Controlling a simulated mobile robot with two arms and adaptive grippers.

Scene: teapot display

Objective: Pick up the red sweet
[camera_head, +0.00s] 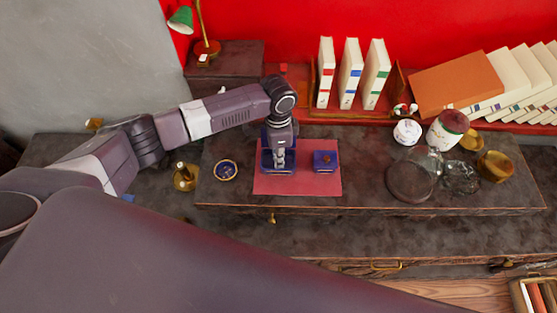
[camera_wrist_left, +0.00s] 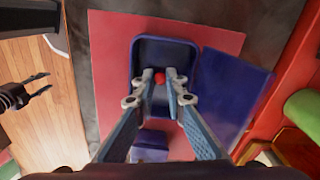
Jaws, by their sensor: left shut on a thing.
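The red sweet (camera_wrist_left: 160,78) shows in the left wrist view as a small red ball between the fingertips of my left gripper (camera_wrist_left: 161,76). The gripper is shut on it, over an open dark blue box (camera_wrist_left: 165,48). In the head view my left gripper (camera_head: 279,165) points down into this box (camera_head: 265,168), and the sweet is hidden there. The box stands on a red mat (camera_head: 300,186). My right gripper (camera_wrist_left: 28,90) shows dark at the left edge of the left wrist view, its fingers apart and empty.
A second blue box (camera_head: 325,161) stands right of the open one. A blue and gold round dish (camera_head: 226,170) is to the left. A glass vessel (camera_head: 412,182), jars and a brass pot (camera_head: 495,166) stand at the right. Books (camera_head: 350,74) line the back.

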